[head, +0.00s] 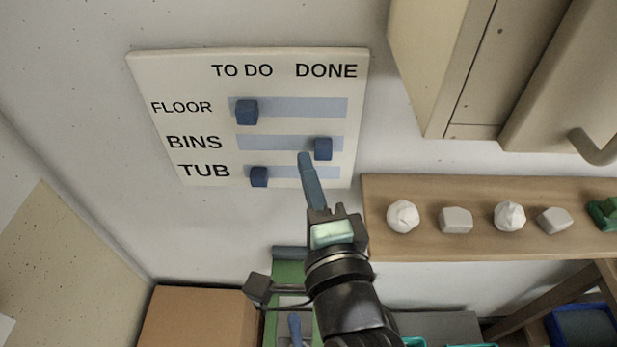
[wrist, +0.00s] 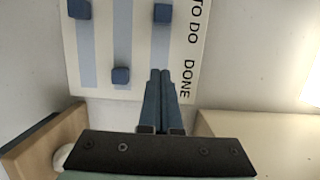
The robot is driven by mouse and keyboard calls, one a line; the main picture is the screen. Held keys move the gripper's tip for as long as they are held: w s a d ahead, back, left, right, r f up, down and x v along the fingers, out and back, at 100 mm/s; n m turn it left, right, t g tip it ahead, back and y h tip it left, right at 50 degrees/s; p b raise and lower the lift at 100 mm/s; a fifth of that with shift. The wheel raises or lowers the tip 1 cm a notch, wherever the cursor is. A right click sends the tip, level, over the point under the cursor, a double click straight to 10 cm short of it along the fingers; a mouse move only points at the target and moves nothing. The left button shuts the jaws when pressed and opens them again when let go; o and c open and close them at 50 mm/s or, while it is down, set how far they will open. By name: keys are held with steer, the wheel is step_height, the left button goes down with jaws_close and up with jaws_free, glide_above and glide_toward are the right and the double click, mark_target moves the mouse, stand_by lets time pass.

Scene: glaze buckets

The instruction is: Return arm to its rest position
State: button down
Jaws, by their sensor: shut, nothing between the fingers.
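My gripper (head: 304,158) is raised in front of the wall board, its blue fingers shut and empty. In the head view its tips overlap the board just left of the BINS slider; whether they touch the board cannot be told. In the wrist view the shut fingers (wrist: 160,74) appear beside the BINS slider (wrist: 120,75), with a visible gap. The white board (head: 200,85) has three tracks with blue sliders. The FLOOR slider (head: 247,112) and TUB slider (head: 259,177) are at the TO DO end. The BINS slider (head: 323,149) is at the DONE side.
A wooden shelf (head: 480,248) with several small white, grey and green lumps is right of my arm. A cabinet with a handle (head: 596,148) hangs above it. A cardboard box (head: 195,318) and a green thing (head: 290,270) are below. Bare wall lies left of the board.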

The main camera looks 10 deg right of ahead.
steer(key=shift+s+a, duration=0.1)
steer(key=shift+a, duration=0.1)
steer(key=shift+d, duration=0.1)
